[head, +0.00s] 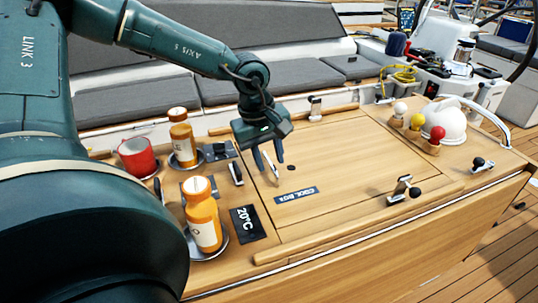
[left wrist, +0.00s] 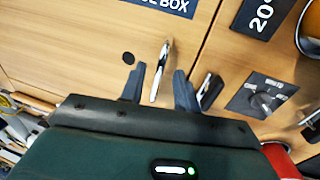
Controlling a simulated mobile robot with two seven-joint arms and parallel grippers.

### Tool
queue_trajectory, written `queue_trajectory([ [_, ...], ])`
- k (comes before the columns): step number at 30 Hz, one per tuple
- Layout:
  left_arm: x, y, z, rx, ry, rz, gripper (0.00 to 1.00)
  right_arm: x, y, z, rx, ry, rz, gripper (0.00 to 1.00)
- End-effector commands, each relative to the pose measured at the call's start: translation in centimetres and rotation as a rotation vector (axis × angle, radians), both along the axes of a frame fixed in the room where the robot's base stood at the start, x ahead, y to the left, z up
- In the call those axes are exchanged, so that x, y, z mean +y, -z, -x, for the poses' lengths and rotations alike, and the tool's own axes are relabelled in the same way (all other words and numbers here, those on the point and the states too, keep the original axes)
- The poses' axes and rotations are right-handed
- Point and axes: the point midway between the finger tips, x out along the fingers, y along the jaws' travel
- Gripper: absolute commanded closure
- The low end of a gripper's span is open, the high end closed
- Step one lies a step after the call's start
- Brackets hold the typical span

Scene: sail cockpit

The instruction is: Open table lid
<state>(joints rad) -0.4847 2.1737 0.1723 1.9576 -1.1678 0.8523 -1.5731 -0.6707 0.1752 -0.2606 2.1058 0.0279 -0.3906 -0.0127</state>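The table lid (head: 345,165) is a flat wooden panel in the cockpit table, closed flush, with a dark "COOL BOX" label (head: 296,195). The label shows partly in the left wrist view (left wrist: 165,4). A slim silver handle (left wrist: 161,72) stands at the lid's left side, beside a small dark round spot (left wrist: 128,58). My left gripper (head: 268,160) hangs over that side, pointing down. In the left wrist view its two dark fingers (left wrist: 159,88) are apart, with the handle between them and gaps visible on both sides. My right gripper is in neither view.
Orange bottles (head: 203,215) and a red mug (head: 137,157) stand left of the lid. Latches sit around it, one at the front (head: 404,190). The lid's middle is clear.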

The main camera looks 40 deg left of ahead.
Motion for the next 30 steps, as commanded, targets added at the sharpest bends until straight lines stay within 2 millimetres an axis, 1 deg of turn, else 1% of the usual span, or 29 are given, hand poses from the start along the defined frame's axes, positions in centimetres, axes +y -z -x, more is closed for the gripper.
queue_trajectory([
  [7,-0.01,0.02,-0.04,-0.001,0.000,0.000,0.68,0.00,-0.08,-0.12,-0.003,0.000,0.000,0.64],
  [18,0.00,0.01,-0.02,0.000,0.000,0.000,0.99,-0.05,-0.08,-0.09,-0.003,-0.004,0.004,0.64],
  [19,0.00,0.01,-0.02,0.000,0.000,0.000,1.00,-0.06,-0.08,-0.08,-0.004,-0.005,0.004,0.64],
  [30,0.00,0.01,0.00,0.000,0.000,0.000,1.00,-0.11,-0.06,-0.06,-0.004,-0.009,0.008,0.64],
])
